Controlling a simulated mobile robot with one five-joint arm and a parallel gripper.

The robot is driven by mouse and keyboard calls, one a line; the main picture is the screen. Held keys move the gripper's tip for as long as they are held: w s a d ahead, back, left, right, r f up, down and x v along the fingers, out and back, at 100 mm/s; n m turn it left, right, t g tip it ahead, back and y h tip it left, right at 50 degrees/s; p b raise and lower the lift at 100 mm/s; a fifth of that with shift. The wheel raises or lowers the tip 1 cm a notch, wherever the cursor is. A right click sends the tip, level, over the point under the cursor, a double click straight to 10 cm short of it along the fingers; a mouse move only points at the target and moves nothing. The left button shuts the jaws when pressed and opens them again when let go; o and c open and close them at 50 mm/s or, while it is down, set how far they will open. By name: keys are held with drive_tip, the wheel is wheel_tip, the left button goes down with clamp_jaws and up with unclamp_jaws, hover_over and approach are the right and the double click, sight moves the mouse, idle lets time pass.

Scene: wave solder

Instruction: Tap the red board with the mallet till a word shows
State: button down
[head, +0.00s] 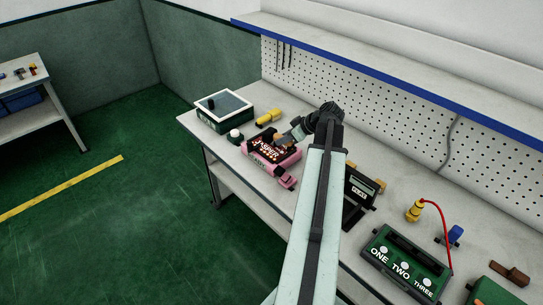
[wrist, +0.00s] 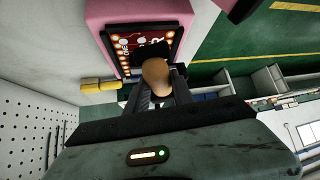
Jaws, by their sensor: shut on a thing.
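The red board (head: 284,155) lies in a pink holder (head: 262,156) on the workbench, left of my arm. Light letters show on it in the head view and seem to read "JASPER", though they are small and partly covered. In the wrist view the red board (wrist: 124,50) is partly hidden behind the mallet. My gripper (head: 297,133) is over the far side of the board. It is shut on the mallet (wrist: 155,74), whose tan rounded part shows between the fingers with a dark part beyond it. I cannot tell whether the mallet touches the board.
A white-framed box (head: 235,118), a white dome (head: 234,136) and a yellow tool (head: 269,117) stand beyond the holder. To the right are a dark display unit (head: 360,187) and a green ONE TWO THREE box (head: 408,262). A perforated panel (head: 400,130) backs the bench.

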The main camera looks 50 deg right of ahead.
wheel_tip(320, 180, down, 5)
drive_tip(key=b, duration=0.4)
drive_tip(key=shift+r, duration=0.15)
drive_tip(key=shift+r+p, duration=0.6)
drive_tip(key=shift+r, duration=0.25)
wheel_tip(320, 180, up, 6)
drive_tip(key=p, duration=0.6)
drive_tip(key=shift+f, duration=0.1)
wheel_tip(320, 180, up, 5)
drive_tip(key=p, duration=0.5)
hover_over(283, 157)
drive_tip(key=shift+d+r, duration=0.2)
drive_tip(key=shift+f, duration=0.2)
drive_tip(key=shift+d, duration=0.1)
